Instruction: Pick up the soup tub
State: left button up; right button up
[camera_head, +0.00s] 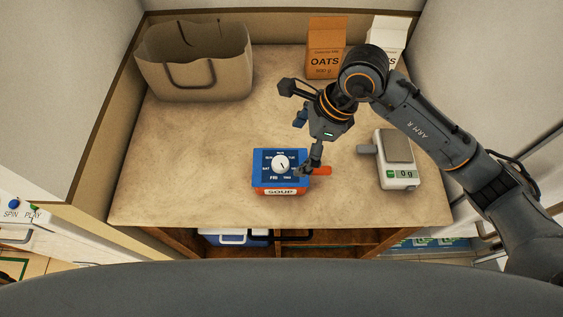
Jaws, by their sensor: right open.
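The soup tub (281,171) stands near the front middle of the shelf top. It has a blue lid with a white dial and day markings, and an orange-red front labelled SOUP. A short orange-red piece juts out at its right side. My right gripper (309,168) reaches down at the tub's right edge, beside that piece. It is open, though one finger is largely hidden. I cannot tell whether it touches the tub. My left gripper is out of view.
A brown bag (195,62) stands at the back left. A scale (399,160) reading 0 g is right of the tub. The surface left of the tub is clear.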

aim_at(285, 163)
jog(key=x, duration=0.3)
jog(key=p+x, duration=0.1)
jog(key=shift+s+a+f, duration=0.2)
jog(key=shift+s+a, duration=0.05)
jog(key=shift+s, duration=0.05)
jog(key=shift+w+a+f, duration=0.1)
jog(key=shift+f, duration=0.45)
jog(key=p+x, duration=0.2)
jog(key=x, duration=0.2)
jog(key=shift+w+f+p, duration=0.1)
jog(key=shift+f+p, duration=0.15)
jog(key=shift+p, duration=0.05)
jog(key=shift+f, duration=0.4)
jog(key=shift+c, duration=0.2)
jog(key=c, duration=1.1)
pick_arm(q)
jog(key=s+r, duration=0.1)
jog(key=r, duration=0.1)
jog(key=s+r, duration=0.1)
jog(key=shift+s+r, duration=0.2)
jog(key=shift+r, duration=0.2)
pick_arm(e)
jog(key=shift+w, duration=0.1)
jog(key=shift+c, duration=0.4)
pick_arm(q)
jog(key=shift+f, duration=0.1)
